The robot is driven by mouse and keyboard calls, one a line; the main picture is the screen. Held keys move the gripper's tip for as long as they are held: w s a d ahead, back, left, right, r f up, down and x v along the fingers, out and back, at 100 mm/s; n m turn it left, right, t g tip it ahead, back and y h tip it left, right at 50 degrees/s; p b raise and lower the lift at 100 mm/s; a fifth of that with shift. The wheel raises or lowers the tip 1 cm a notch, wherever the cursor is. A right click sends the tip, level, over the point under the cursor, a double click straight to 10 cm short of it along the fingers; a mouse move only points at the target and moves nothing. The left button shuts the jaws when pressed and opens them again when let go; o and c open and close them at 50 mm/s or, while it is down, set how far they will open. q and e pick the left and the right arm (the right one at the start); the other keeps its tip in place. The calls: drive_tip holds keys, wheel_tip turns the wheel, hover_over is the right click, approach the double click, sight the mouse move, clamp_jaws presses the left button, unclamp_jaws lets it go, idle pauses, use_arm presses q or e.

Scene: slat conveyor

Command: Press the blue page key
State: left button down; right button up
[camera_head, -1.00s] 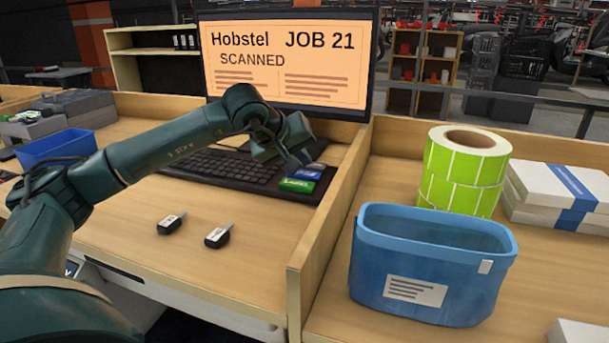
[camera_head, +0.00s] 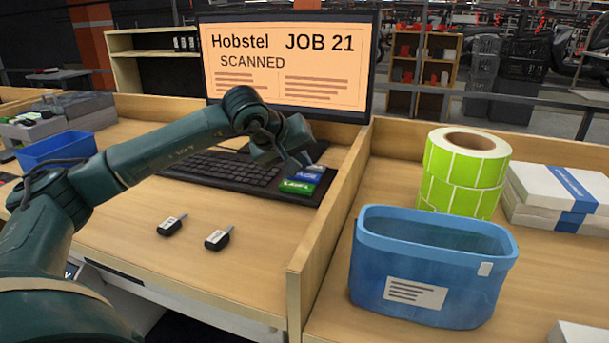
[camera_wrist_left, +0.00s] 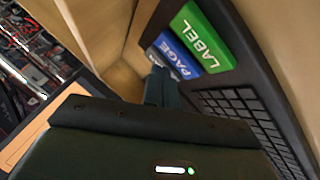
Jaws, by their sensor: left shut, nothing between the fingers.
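The blue page key (camera_head: 308,174) sits at the right end of the black keyboard, just behind the green label key (camera_head: 299,187). In the left wrist view the blue page key (camera_wrist_left: 173,50) reads PAGE, beside the green LABEL key (camera_wrist_left: 207,36). My left gripper (camera_head: 304,160) is shut and empty, with its fingertips pointing down over the back of this key group. In the left wrist view its fingers (camera_wrist_left: 160,88) partly hide a third key beyond the page key. I cannot tell whether the tips touch a key. My right gripper is not in view.
The monitor (camera_head: 290,64) stands behind the keyboard (camera_head: 225,170) and reads JOB 21, SCANNED. A wooden divider (camera_head: 328,218) rises to the right of the keys. Two key fobs (camera_head: 218,239) lie in front. A blue bin (camera_head: 432,268) and green label roll (camera_head: 465,170) stand beyond the divider.

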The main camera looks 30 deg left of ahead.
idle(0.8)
use_arm(q)
drive_tip(key=shift+f+b, duration=0.4)
drive_tip(key=shift+f, duration=0.05)
